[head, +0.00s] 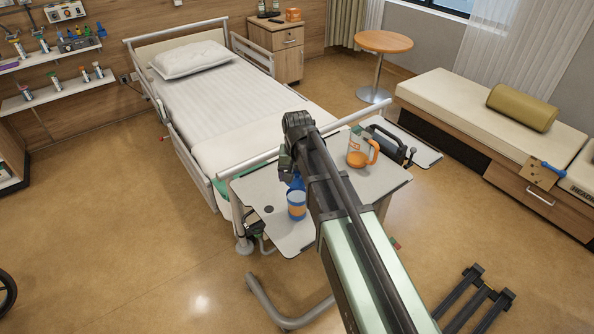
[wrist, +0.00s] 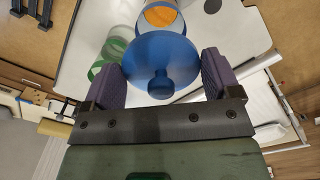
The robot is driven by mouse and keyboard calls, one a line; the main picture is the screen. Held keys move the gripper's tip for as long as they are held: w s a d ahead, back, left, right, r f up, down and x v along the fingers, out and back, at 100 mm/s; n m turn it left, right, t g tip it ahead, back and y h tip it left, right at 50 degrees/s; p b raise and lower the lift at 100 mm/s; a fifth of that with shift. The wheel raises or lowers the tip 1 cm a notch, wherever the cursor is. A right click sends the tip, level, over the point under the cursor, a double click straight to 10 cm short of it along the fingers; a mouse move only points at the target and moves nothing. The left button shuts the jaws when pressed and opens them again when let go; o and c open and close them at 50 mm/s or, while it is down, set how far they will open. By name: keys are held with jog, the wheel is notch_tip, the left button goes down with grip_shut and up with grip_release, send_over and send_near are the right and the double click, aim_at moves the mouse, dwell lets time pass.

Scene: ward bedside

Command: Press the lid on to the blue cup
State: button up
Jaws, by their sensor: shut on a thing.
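The blue lid (wrist: 160,58), a round disc with a knob, is between the two purple pads of my gripper (wrist: 160,78) in the wrist view. My gripper is shut on it. The blue cup (wrist: 158,18) shows partly behind the lid, with orange on it. In the head view the cup (head: 297,207) stands on the overbed table with an orange band, just below my gripper, and blue of the lid (head: 296,183) shows above it. I cannot tell whether the lid touches the cup's rim.
A clear cup with green rings (wrist: 103,70) is left of the lid in the wrist view. The bed (head: 225,105) is behind the table. My arm hides the table's middle.

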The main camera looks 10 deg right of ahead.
jog(key=shift+f+b, duration=2.7)
jog(key=shift+f, duration=0.25)
jog(key=shift+f, duration=0.15)
jog(key=o, duration=0.7)
jog(key=shift+o, duration=0.2)
notch_tip(320, 180, up, 7)
jog(key=p, duration=0.7)
grip_shut()
